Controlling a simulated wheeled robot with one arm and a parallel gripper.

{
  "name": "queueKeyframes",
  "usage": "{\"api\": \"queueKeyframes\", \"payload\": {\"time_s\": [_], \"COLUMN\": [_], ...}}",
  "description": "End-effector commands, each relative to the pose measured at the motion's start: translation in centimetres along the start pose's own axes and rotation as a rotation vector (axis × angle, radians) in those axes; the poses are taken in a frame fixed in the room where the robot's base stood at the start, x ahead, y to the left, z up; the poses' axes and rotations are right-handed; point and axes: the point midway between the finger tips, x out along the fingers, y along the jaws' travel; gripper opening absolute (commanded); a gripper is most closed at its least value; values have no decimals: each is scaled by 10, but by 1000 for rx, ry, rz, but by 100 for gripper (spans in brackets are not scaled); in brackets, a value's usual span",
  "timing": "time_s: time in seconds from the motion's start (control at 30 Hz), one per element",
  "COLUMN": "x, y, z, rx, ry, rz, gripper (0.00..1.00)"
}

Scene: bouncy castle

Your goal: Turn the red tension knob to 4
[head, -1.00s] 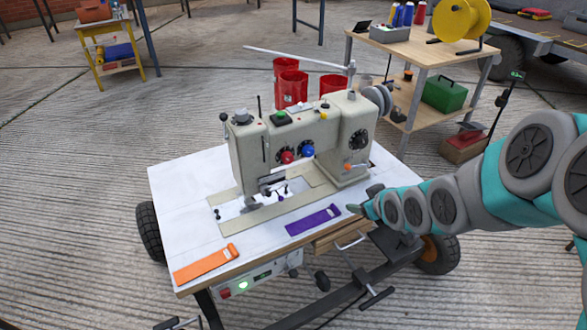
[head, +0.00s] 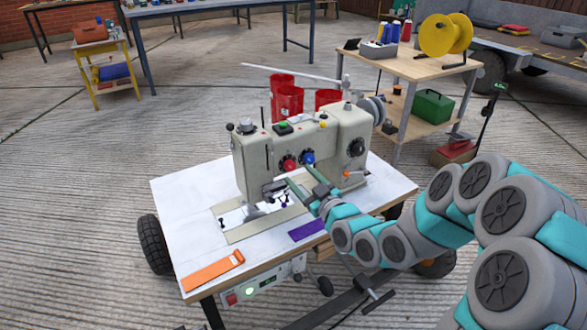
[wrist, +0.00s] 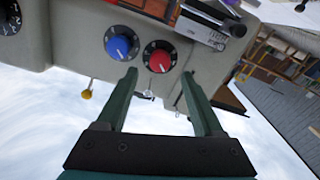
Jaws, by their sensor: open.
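The red tension knob (head: 290,165) is on the front of the cream sewing machine (head: 250,163), with a blue knob (head: 308,159) just right of it. In the wrist view the red knob (wrist: 160,58) sits on a black dial with white marks, too small to read. The blue knob (wrist: 121,44) is left of it there. My gripper (head: 301,175) is open and empty in front of the machine. In the wrist view its fingers (wrist: 160,75) point at the panel, with the red knob between their tips in the picture. Contact with the knob cannot be told.
The machine stands on a white wheeled table (head: 180,200). An orange strip (head: 212,270) and a purple strip (head: 306,230) lie on it. A yellow-tipped lever (wrist: 87,94) sticks out near the blue knob. Red buckets (head: 288,100) and a wooden shelf (head: 420,65) stand behind.

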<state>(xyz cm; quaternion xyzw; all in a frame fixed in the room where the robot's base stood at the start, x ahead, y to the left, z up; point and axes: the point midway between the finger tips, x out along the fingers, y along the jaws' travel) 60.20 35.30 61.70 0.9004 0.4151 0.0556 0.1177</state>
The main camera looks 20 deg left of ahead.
Motion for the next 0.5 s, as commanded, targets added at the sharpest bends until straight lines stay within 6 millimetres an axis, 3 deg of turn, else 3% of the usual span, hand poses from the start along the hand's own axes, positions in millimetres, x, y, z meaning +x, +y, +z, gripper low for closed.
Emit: {"api": "queueKeyframes", "payload": {"time_s": [0.23,0.5], "x": [33,46], "y": [0,0], "z": [-2,1], "rx": [-1,0], "ry": [1,-3], "rz": [0,-1], "gripper": [69,69]}}
